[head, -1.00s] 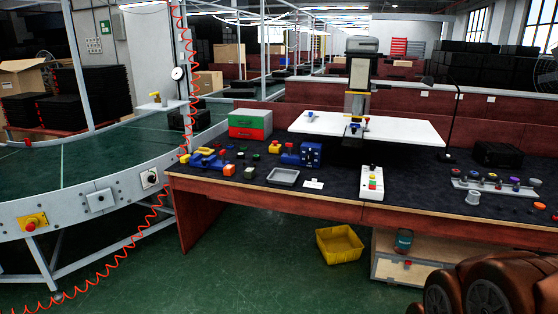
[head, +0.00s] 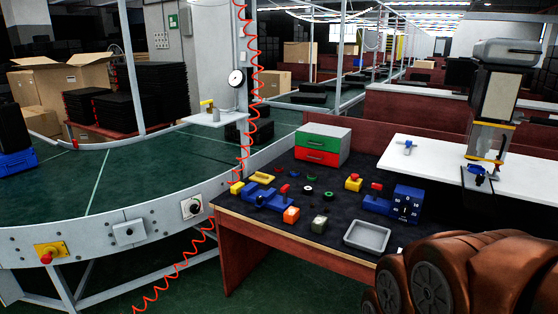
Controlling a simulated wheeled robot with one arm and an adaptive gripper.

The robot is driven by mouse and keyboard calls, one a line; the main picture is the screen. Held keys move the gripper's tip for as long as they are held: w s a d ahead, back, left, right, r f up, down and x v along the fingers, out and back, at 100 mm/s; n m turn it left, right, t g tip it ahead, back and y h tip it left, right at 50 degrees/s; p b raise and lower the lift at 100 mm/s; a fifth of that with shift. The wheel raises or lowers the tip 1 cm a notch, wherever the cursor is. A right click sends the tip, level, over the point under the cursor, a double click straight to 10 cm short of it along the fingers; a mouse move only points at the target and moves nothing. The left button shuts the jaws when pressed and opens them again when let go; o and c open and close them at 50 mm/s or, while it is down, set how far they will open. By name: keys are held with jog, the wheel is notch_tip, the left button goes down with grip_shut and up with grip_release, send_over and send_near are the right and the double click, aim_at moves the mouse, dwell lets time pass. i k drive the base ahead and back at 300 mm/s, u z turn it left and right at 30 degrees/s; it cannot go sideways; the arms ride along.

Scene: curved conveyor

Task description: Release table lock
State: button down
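A white raised table (head: 440,165) with a column machine (head: 492,95) stands on the workbench at the right. A small blue clamp-like piece (head: 408,147) sits on the white table's left part. Another dark blue piece with a lever (head: 479,171) is at the foot of the column, by the table's front edge. I cannot tell which of these is the table lock, or whether it is locked. My brown arm covers the lower right corner. My gripper is out of view.
The workbench (head: 270,215) holds a green and red drawer box (head: 322,145), blue fixtures (head: 268,198), a blue panel box (head: 406,204), a grey tray (head: 367,236) and several small parts. A curved conveyor (head: 130,180) fills the left, with a red coiled hose (head: 250,90) hanging beside it.

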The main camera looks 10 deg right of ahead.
aim_at(375, 186)
jog(key=z, duration=0.2)
jog(key=i, duration=2.25)
jog(key=z, duration=0.3)
